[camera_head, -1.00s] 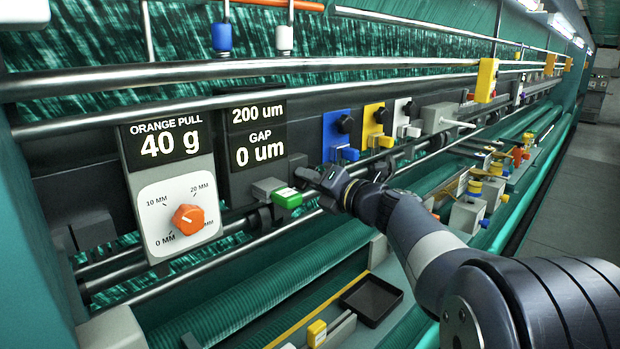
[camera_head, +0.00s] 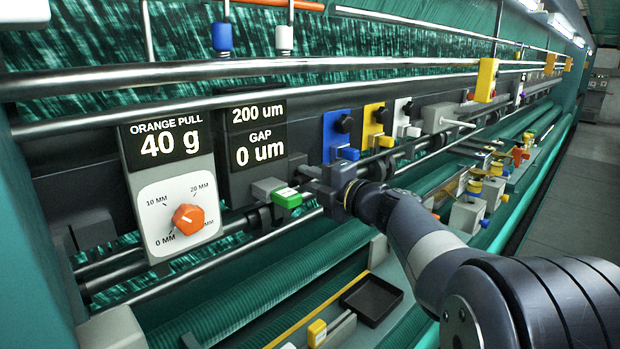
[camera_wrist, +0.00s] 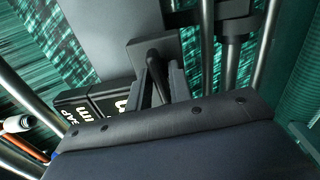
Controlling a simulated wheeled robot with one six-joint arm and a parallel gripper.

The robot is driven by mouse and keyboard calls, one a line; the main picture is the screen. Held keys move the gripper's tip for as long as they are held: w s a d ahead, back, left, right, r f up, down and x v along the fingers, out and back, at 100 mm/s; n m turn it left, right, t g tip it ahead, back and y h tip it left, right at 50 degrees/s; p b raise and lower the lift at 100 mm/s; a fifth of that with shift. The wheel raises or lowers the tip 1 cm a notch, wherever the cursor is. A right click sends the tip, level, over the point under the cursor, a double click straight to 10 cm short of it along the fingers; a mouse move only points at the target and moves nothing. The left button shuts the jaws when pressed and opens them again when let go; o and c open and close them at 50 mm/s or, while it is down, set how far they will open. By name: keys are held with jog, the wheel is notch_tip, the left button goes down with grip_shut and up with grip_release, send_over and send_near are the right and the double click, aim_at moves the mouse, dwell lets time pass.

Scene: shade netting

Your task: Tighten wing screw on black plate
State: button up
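A dark plate (camera_head: 238,188) at left centre in the head view carries a display reading 200 um and GAP 0 um. My gripper (camera_head: 308,178) is at this plate's right edge, just right of a grey block with a green tab (camera_head: 287,198). My gripper's body hides what is in front of its fingertips there. In the wrist view, my gripper's two dark fingers (camera_wrist: 161,76) stand on either side of a slim black part (camera_wrist: 155,62), in front of a dark block (camera_wrist: 145,47). Whether they touch the black part, and whether it is the wing screw, is unclear.
An orange dial (camera_head: 188,219) sits on a grey panel (camera_head: 190,160) to the left. Blue (camera_head: 335,131), yellow (camera_head: 373,126) and white (camera_head: 401,117) plates with black knobs stand to the right. Metal rails run across the machine. A black tray (camera_head: 371,300) lies below.

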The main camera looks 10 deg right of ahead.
aim_at(311, 179)
jog(key=o, duration=0.4)
jog(key=shift+o, duration=0.2)
jog(key=shift+s+d, duration=0.1)
jog(key=shift+v, duration=2.45)
jog(key=shift+o, duration=0.5)
jog(key=o, duration=0.5)
jog(key=shift+c, duration=0.2)
jog(key=b+v, duration=0.2)
jog(key=v, duration=0.8)
jog(key=shift+s+d, duration=0.15)
jog(key=shift+s, duration=0.2)
